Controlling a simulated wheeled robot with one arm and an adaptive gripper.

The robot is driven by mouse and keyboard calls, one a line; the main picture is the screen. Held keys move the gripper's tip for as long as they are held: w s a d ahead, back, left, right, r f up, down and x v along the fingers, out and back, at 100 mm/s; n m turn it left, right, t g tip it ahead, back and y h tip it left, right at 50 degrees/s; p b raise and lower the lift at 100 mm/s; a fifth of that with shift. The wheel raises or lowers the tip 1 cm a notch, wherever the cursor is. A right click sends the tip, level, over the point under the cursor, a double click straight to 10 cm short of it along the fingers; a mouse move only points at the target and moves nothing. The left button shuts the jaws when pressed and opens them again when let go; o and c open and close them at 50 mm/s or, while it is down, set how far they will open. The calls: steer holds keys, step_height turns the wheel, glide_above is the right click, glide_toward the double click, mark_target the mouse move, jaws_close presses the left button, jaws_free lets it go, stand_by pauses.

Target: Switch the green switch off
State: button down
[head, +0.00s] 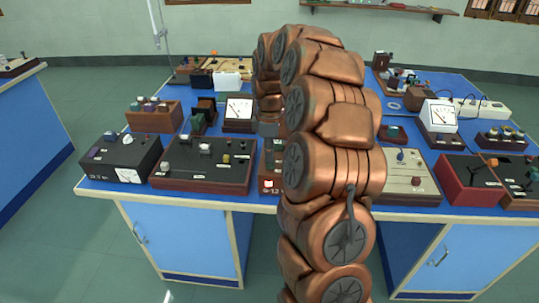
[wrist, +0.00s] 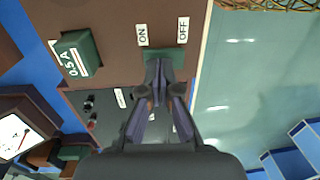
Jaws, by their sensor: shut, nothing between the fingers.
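The green switch (wrist: 179,54) shows in the wrist view on a brown panel (wrist: 115,20), just below the white ON label (wrist: 142,35) and OFF label (wrist: 183,30). My gripper (wrist: 164,68) is shut and empty, with its fingertips over the switch. The fingers hide part of the switch. I cannot tell whether they touch it or which way it is set. In the head view my arm covers the middle of the bench, and the gripper and switch cannot be made out.
A green block marked 0.5 A (wrist: 78,54) sits left of the switch. A white dial meter (wrist: 14,136) is at lower left. In the head view, a dark control box (head: 205,177) and a red-sided box (head: 468,184) stand on the blue bench. Open floor shows right of the panel.

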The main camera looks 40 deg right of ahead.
step_height(320, 180, up, 13)
steer(key=w+d, duration=0.1)
steer(key=shift+w+r+b, duration=0.15)
steer(key=shift+w+b, duration=0.05)
steer(key=shift+b, duration=0.25)
steer(key=shift+d, duration=0.1)
stand_by(0.4)
steer(key=s+a+f+m, duration=0.1)
steer(key=s+a+m, duration=0.2)
steer(key=s+a, duration=1.2)
steer(key=s+a+f+m, duration=0.3)
steer(key=s+a+f, duration=0.1)
steer(key=s, duration=0.5)
steer(key=s+a+f+m+g, duration=0.1)
steer(key=s+a+f+m, duration=0.2)
steer(key=s, duration=0.6)
step_height(320, 180, down, 2)
steer(key=shift+a+f+m+h, duration=0.3)
steer(key=shift+a+m, duration=0.1)
steer(key=shift+a, duration=0.1)
